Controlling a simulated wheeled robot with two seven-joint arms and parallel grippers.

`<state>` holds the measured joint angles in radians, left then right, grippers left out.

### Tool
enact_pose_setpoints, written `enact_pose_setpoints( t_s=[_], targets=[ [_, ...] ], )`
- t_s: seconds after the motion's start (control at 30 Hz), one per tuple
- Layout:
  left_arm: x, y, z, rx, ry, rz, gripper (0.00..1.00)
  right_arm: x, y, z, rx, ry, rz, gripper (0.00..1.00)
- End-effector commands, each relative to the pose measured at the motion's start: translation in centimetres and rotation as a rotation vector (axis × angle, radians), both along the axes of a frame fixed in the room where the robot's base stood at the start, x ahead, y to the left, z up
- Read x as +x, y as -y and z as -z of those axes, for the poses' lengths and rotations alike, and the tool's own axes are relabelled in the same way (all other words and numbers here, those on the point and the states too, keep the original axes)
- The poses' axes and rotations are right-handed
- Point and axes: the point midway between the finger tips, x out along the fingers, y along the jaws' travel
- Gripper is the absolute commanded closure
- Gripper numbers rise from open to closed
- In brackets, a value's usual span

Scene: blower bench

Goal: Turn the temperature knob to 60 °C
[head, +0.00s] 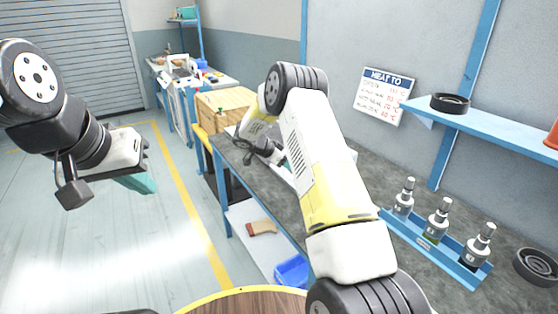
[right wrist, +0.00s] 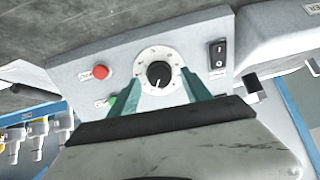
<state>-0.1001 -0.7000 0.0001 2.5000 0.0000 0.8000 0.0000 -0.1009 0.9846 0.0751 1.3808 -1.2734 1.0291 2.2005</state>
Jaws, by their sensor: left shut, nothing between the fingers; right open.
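The black temperature knob (right wrist: 158,75) sits on a round white dial on a light grey control panel (right wrist: 70,75) in the right wrist view. Its white pointer mark points down and slightly left; the dial's figures are too small to read. My right gripper (right wrist: 160,80) is open, its two teal fingertips on either side of the dial, with a visible gap to the knob on each side. In the head view my right arm covers most of the panel. My left gripper (head: 138,182) is shut and empty, out over the floor at the left.
The panel also has a red button (right wrist: 99,72), a partly hidden green button (right wrist: 112,100) and a black rocker switch (right wrist: 217,54). A "HEAT TO" sign (head: 385,95) hangs on the wall.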

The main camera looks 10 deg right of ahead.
Motion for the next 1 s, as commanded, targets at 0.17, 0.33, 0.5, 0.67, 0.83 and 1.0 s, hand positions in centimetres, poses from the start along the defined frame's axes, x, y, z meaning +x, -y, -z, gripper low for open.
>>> enact_pose_setpoints(
  t_s=[0.17, 0.33, 0.5, 0.67, 0.83, 1.0],
  targets=[
    [0.00, 0.00, 0.00, 0.000, 0.000, 0.000, 1.00, 0.33, 0.74, 0.85, 0.000, -0.001, -0.001, 0.43],
    [0.00, 0.00, 0.00, 0.000, 0.000, 0.000, 1.00, 0.36, 0.79, 0.89, 0.000, 0.000, -0.001, 0.43],
    [0.00, 0.00, 0.00, 0.000, 0.000, 0.000, 1.00, 0.34, 0.78, 0.87, 0.000, -0.001, -0.001, 0.61],
    [0.00, 0.00, 0.00, 0.000, 0.000, 0.000, 1.00, 0.36, 0.79, 0.85, 0.000, 0.000, -0.001, 0.92],
    [0.00, 0.00, 0.00, 0.000, 0.000, 0.000, 1.00, 0.36, 0.78, 0.85, -0.001, -0.001, -0.003, 1.00],
    [0.00, 0.00, 0.00, 0.000, 0.000, 0.000, 1.00, 0.37, 0.82, 0.81, -0.008, -0.020, -0.021, 1.00]
  ],
)
